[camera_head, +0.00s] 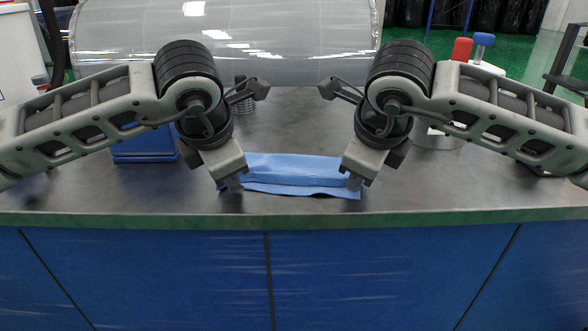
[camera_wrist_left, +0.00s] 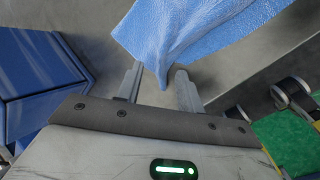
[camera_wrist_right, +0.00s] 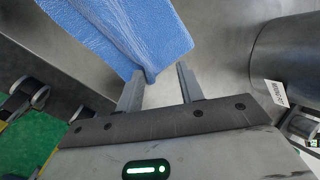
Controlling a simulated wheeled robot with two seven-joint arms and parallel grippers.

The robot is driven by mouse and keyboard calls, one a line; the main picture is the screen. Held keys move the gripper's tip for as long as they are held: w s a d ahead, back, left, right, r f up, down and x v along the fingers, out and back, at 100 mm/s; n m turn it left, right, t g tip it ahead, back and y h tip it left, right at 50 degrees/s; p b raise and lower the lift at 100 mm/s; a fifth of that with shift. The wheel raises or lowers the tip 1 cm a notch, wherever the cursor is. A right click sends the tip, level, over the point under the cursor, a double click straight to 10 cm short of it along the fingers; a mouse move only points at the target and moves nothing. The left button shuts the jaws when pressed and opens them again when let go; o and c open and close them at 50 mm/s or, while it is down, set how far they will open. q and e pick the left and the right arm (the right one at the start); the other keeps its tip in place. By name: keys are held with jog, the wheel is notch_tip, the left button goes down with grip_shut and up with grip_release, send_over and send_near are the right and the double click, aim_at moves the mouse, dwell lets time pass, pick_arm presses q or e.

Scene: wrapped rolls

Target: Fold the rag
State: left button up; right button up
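The blue rag (camera_head: 290,172) lies on the grey worktop near its front edge, in a wide strip with a crease along its length. My left gripper (camera_head: 232,184) is at the rag's left end; in the left wrist view the fingers (camera_wrist_left: 159,84) stand apart, with a pointed rag corner (camera_wrist_left: 172,62) reaching between their tips. My right gripper (camera_head: 354,182) is at the right end; in the right wrist view its fingers (camera_wrist_right: 158,82) are apart, with a rag corner (camera_wrist_right: 148,60) close to the left finger. Neither gripper is closed on the cloth.
A large wrapped roll (camera_head: 225,40) lies across the back of the worktop (camera_head: 290,125). A blue bin (camera_head: 145,147) stands left. A metal cylinder (camera_head: 437,138) stands right, with red and blue-topped items (camera_head: 462,50) behind. The front edge (camera_head: 300,217) is close to the rag.

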pick_arm(q)
jog(key=v, duration=0.3)
jog(key=shift+d+r, duration=0.15)
jog(key=shift+r, duration=0.25)
pick_arm(e)
jog(key=v, duration=0.3)
jog(key=shift+r, duration=0.35)
pick_arm(q)
jog(key=s+v, duration=0.1)
jog(key=v, duration=0.6)
jog(key=shift+f, duration=0.25)
pick_arm(e)
jog(key=s+v, duration=0.1)
jog(key=v, duration=0.6)
jog(key=shift+f, duration=0.3)
pick_arm(q)
jog(key=shift+s, duration=0.15)
pick_arm(e)
jog(key=shift+s, duration=0.15)
